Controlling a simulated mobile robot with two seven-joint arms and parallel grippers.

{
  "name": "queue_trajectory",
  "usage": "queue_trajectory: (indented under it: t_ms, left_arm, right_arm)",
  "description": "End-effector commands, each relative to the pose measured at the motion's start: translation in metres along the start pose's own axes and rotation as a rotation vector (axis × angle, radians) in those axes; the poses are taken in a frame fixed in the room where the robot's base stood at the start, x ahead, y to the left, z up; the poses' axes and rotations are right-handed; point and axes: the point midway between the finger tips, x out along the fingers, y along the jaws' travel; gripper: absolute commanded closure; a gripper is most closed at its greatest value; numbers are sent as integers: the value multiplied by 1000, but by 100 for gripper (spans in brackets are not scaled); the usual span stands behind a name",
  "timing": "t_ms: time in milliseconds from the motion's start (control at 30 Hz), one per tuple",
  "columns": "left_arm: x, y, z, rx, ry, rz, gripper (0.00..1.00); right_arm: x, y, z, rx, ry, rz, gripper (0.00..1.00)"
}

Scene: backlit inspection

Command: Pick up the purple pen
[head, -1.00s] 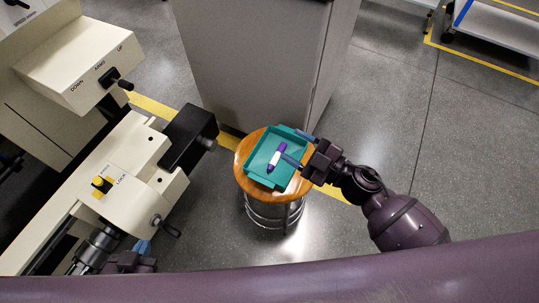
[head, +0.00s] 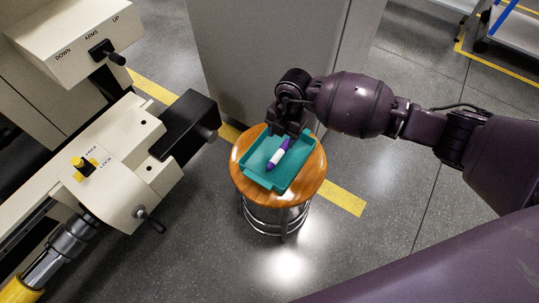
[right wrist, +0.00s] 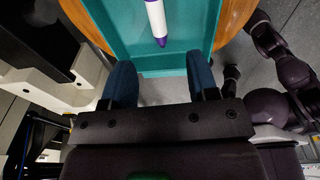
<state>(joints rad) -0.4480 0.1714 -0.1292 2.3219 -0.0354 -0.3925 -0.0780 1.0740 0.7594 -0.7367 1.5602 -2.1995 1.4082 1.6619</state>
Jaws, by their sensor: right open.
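The purple pen (head: 278,155), with a white middle section and purple ends, lies in a teal tray (head: 267,182). The tray rests on a round stool with a wooden seat (head: 240,177). My right gripper (head: 290,130) is over the far edge of the tray, beyond the pen; its fingers are hard to make out in the head view. In the right wrist view its two blue fingers (right wrist: 160,80) are apart with nothing between them. The pen (right wrist: 157,20) lies ahead of them, its purple end towards the gap. My left gripper is not in view.
A grey cabinet (head: 265,60) stands right behind the stool. A cream machine with a black block (head: 185,125) and a lever is close on the left. A cart (head: 512,28) is at the far right. The floor right of the stool is clear.

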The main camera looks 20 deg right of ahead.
Motion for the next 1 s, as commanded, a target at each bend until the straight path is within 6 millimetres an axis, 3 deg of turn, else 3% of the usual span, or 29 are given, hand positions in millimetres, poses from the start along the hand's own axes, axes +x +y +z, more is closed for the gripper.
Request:
queue_trajectory:
  t_ms: [100, 267, 600, 767, 1000]
  left_arm:
    - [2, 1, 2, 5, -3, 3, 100]
    - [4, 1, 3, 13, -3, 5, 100]
    - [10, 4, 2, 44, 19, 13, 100]
    - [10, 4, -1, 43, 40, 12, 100]
    - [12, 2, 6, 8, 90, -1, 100]
  right_arm:
    - [-2, 2, 22, 31, -88, -43, 46]
    - [1, 2, 30, 43, -120, -56, 46]
    - [49, -2, 34, 42, -112, -60, 46]
    - [56, -1, 36, 41, -116, -55, 46]
    - [88, -2, 39, 41, -111, -60, 46]
